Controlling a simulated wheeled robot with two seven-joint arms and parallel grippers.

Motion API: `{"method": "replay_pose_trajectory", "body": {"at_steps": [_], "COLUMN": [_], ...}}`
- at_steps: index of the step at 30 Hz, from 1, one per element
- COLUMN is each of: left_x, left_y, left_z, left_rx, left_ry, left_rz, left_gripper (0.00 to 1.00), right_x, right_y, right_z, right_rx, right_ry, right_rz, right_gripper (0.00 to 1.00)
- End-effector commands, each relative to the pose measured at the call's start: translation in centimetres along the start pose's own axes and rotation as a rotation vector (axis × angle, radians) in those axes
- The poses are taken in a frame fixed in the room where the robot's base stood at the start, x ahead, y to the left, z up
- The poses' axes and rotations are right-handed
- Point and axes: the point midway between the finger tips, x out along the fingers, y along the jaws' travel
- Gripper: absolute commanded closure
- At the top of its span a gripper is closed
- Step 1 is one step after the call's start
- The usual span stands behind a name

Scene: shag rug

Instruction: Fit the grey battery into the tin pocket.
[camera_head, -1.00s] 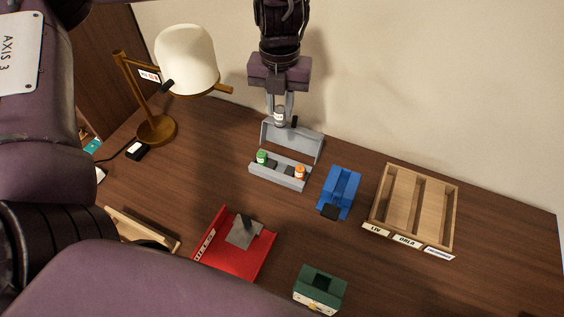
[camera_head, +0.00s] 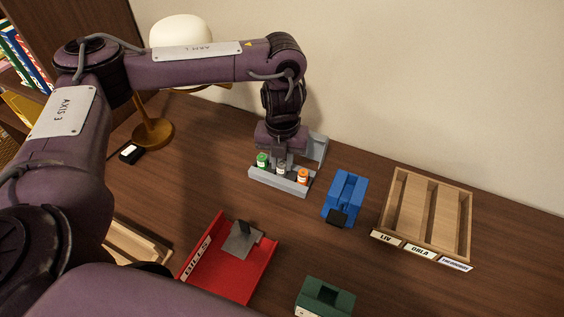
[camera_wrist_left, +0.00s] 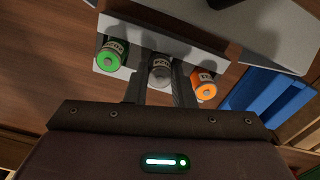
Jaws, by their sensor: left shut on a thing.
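The grey battery (camera_head: 281,168) is upright in the middle of the light grey tin (camera_head: 270,183), between a green battery (camera_head: 262,160) and an orange battery (camera_head: 303,176). Its top looks about level with theirs; its lower end is hidden by the tin's front wall, so I cannot tell how deep it sits. My left gripper (camera_head: 281,157) comes down from above and is shut on the grey battery. In the left wrist view the grey battery (camera_wrist_left: 160,73) shows between the two fingers, with the green one (camera_wrist_left: 110,58) and orange one (camera_wrist_left: 204,86) on either side. My right gripper is not in view.
A blue holder (camera_head: 345,190) stands right of the tin, then a wooden divided tray (camera_head: 466,225) with name labels. A red tray (camera_head: 225,273) and a green box (camera_head: 325,295) are nearer. A lamp (camera_head: 154,132) stands at the back left.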

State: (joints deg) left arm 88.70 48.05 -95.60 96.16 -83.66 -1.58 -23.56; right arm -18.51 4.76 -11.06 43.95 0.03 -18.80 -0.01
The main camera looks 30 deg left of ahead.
Motion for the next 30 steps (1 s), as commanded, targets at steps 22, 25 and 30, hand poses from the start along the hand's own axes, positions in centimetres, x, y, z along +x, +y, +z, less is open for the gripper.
{"method": "replay_pose_trajectory", "body": {"at_steps": [22, 25, 30], "left_x": [0.3, 0.1, -1.9], "left_y": [0.0, -0.1, -0.1], "left_z": [0.0, 0.0, 0.1], "left_rx": [0.001, 0.001, 0.001], "left_ry": [-0.001, -0.001, -0.005], "left_rz": [-0.001, -0.001, -0.001], "left_gripper": [0.56, 0.56, 0.56], "right_x": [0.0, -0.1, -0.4], "right_y": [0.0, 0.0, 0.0], "right_z": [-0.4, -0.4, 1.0], "right_rx": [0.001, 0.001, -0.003], "right_ry": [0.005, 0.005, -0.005], "right_rz": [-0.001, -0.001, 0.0], "right_gripper": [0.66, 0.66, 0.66]}}
